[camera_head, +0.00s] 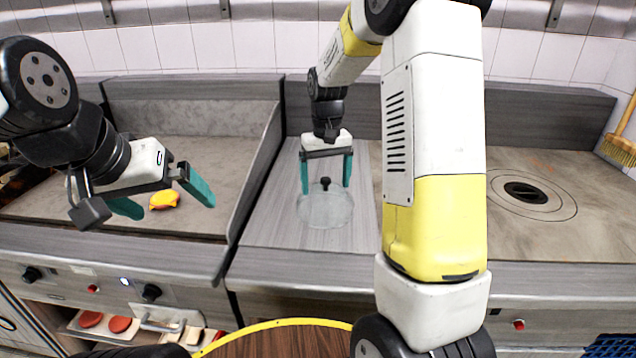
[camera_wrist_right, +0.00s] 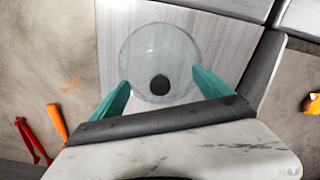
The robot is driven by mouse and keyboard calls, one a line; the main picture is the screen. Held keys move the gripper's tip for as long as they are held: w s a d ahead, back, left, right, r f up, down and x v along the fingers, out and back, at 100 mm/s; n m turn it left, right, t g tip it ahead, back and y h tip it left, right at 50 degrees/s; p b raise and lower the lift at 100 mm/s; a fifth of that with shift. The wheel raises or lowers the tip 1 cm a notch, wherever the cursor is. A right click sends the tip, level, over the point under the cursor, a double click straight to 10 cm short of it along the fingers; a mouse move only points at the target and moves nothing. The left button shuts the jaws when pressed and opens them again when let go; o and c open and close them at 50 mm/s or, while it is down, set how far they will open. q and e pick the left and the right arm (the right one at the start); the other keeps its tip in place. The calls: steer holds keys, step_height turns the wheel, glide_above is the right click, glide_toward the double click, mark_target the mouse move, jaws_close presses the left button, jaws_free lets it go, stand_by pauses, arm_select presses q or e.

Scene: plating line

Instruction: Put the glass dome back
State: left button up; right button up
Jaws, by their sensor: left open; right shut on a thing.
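The glass dome (camera_head: 325,209) is clear and round with a dark knob on top. It is upright at the grey middle counter section; I cannot tell whether its rim touches the surface. It also shows in the right wrist view (camera_wrist_right: 160,50). My right gripper (camera_head: 327,188) is above it, shut on the dome, with its teal fingers on either side of the knob. My left gripper (camera_head: 174,208) is open and empty over the left griddle. A yellow cheese-topped piece (camera_head: 164,200) lies on that griddle, seen between the left fingers.
The left griddle (camera_head: 210,150) has raised walls beside the middle counter (camera_head: 270,225). A flat cooktop with a round plate (camera_head: 526,192) lies to the right. A tray (camera_head: 75,325) with red patties sits on the shelf below. Orange-red tools (camera_wrist_right: 35,140) lie left in the wrist view.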

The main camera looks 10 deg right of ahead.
mark_target(329, 188)
steer(key=f, duration=0.2)
steer(key=d, duration=0.1)
steer(key=shift+w+f, duration=0.3)
steer(key=shift+f, duration=0.45)
steer(key=shift+f, duration=0.15)
steer(key=o, duration=1.8)
steer(key=shift+o, duration=0.2)
